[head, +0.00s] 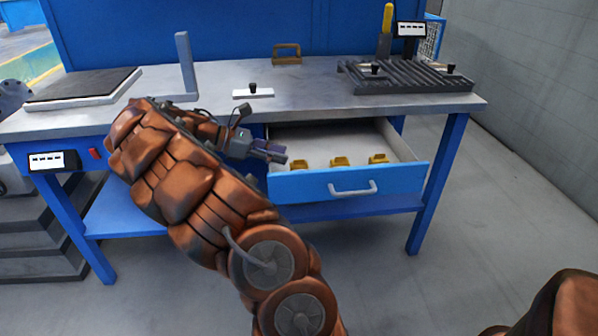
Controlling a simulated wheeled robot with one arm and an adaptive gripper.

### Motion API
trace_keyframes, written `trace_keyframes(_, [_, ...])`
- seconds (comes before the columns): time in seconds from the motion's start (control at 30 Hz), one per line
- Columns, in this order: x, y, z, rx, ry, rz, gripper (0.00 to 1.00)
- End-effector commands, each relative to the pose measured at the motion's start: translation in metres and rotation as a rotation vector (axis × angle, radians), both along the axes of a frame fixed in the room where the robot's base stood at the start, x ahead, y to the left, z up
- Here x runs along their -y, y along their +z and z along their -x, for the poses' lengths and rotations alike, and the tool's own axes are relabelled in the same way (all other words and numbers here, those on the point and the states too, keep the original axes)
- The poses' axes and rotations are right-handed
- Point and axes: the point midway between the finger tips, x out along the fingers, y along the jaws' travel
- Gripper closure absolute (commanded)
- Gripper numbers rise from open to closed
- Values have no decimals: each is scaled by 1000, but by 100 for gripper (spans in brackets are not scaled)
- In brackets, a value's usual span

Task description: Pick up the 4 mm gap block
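Three small yellow blocks, a left one (299,165), a middle one (340,162) and a right one (378,158), sit in a row near the front of an open drawer (352,180). They look alike, and no size marking is readable, so I cannot tell which is the 4 mm gap block. My gripper (276,153) is over the drawer's left side, just left of and slightly above the left block. Its fingers point right. Whether they are open or shut is too small to tell. No block is seen in them.
The blue workbench (310,90) carries a white plate with a black knob (253,92), a dark slatted plate (410,77), a brown handle-shaped piece (287,54) and a grey upright (187,65). The drawer's back is clear. Open floor lies to the right.

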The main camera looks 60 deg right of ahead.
Motion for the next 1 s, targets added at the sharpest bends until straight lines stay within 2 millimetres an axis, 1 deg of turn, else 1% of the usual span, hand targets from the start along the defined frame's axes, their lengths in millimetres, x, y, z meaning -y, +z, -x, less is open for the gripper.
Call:
trace_keyframes(0.23, [16,-14,23,-4,-6,0,67])
trace_keyframes(0.37, [25,-18,33,-3,-4,0,67])
trace_keyframes(0.63, [28,-18,36,-2,-1,-1,67])
trace_keyframes(0.93, [28,-18,36,-1,-2,0,98])
trace_keyframes(0.97, [28,-18,36,-1,-2,0,100])
trace_keyframes(1.0, [28,-18,36,-2,-1,-1,100])
